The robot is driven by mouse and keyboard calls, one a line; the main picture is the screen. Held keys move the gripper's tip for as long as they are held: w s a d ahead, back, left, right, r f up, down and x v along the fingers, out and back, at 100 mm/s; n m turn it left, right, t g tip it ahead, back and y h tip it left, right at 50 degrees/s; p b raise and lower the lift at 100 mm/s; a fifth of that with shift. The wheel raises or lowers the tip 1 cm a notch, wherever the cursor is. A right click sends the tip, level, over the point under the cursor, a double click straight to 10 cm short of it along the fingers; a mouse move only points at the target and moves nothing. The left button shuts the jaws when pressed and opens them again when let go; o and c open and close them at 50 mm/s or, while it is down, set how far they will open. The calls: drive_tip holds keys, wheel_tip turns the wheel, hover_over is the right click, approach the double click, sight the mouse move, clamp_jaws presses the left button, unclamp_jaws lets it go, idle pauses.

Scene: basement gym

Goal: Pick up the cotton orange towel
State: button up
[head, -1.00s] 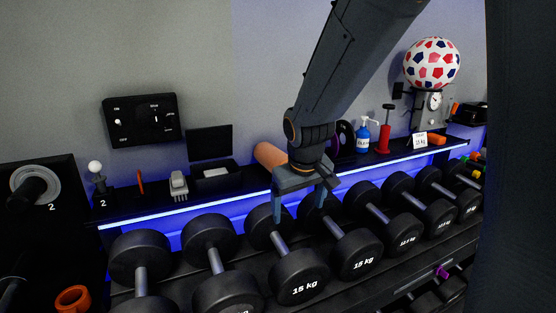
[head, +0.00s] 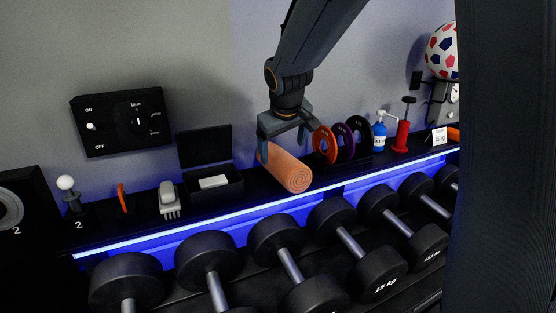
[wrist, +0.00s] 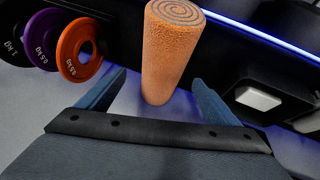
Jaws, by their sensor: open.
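The orange towel (head: 285,169) is rolled up and lies on the black shelf, its spiral end toward the front. In the wrist view the towel (wrist: 170,58) lies ahead, between the lines of the two fingers. My gripper (head: 282,148) is open and empty, just above and behind the roll's far part. In the wrist view my gripper (wrist: 155,85) has a finger on each side of the towel's near end, with space on both sides. I cannot tell how far the fingertips are above the shelf.
Weight plates in orange (head: 325,144), purple and black stand right of the towel. An open black box (head: 229,190) with a white block is on its left. A blue bottle (head: 379,134) stands farther right. Several dumbbells (head: 275,239) line the rack below the shelf.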

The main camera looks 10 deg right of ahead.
drive_tip(key=shift+w+f, duration=0.4)
drive_tip(key=shift+f, duration=0.05)
drive_tip(key=shift+s+p+x, duration=0.2)
drive_tip(key=shift+p+x, duration=0.95)
drive_tip(key=shift+x, duration=2.2)
drive_tip(key=shift+a+f, duration=0.1)
drive_tip(key=shift+a, duration=0.05)
drive_tip(key=c, duration=1.2)
